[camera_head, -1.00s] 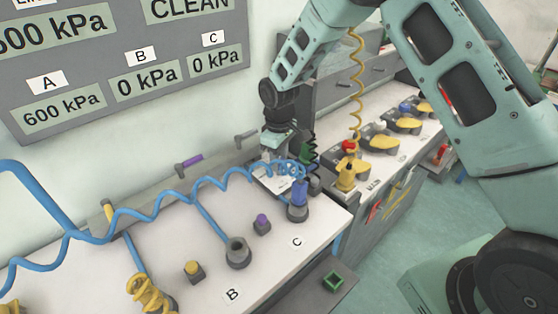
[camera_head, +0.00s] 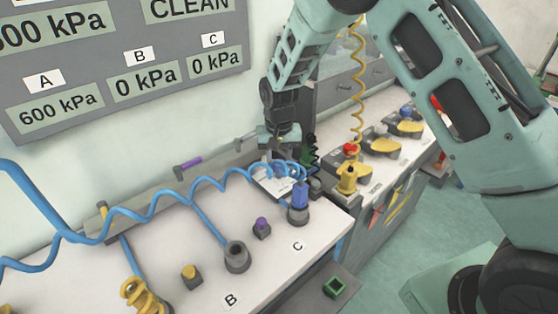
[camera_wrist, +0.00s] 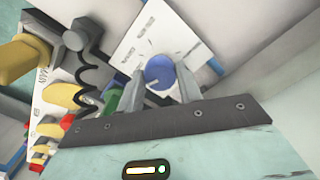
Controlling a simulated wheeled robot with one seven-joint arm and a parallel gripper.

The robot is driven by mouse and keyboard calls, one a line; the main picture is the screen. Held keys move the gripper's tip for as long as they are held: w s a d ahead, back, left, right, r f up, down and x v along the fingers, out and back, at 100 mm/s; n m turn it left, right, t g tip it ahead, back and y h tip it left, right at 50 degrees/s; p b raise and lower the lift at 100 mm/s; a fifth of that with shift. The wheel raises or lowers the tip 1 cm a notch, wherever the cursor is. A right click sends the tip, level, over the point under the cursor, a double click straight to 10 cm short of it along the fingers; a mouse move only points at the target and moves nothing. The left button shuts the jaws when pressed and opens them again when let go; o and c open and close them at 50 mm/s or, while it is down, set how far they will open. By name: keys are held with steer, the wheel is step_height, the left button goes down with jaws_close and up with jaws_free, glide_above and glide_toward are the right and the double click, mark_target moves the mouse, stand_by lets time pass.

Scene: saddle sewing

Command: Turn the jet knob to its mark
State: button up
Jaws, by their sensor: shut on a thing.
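The jet knob is a round blue knob (camera_wrist: 160,70) on a white printed plate (camera_wrist: 136,42) in the wrist view. My gripper (camera_wrist: 160,84) has one finger on each side of the knob and is shut on it. A short pale line shows on the knob's face, pointing toward the lower left in the wrist view. The plate's printing is too blurred to read, so I cannot tell which print is the mark. In the head view, my gripper (camera_head: 278,158) is low over the white plate (camera_head: 270,187), and the knob is hidden behind the fingers and the blue hose.
A coiled blue hose (camera_head: 160,207) crosses in front of the plate to a blue fitting (camera_head: 300,194) at station C. A dark coiled cord (camera_wrist: 93,82) and a green part (camera_wrist: 115,97) lie close beside my gripper. Yellow fixtures (camera_head: 347,179) stand to the right.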

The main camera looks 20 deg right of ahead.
mark_target(278, 163)
steer(key=m, duration=0.4)
steer(key=shift+r, duration=0.1)
steer(key=shift+m+p, duration=0.5)
steer(key=shift+m, duration=1.2)
steer(key=o, duration=1)
step_height(278, 163, up, 17)
steer(key=b, duration=0.2)
steer(key=shift+r+b, duration=0.15)
steer(key=shift+b, duration=0.15)
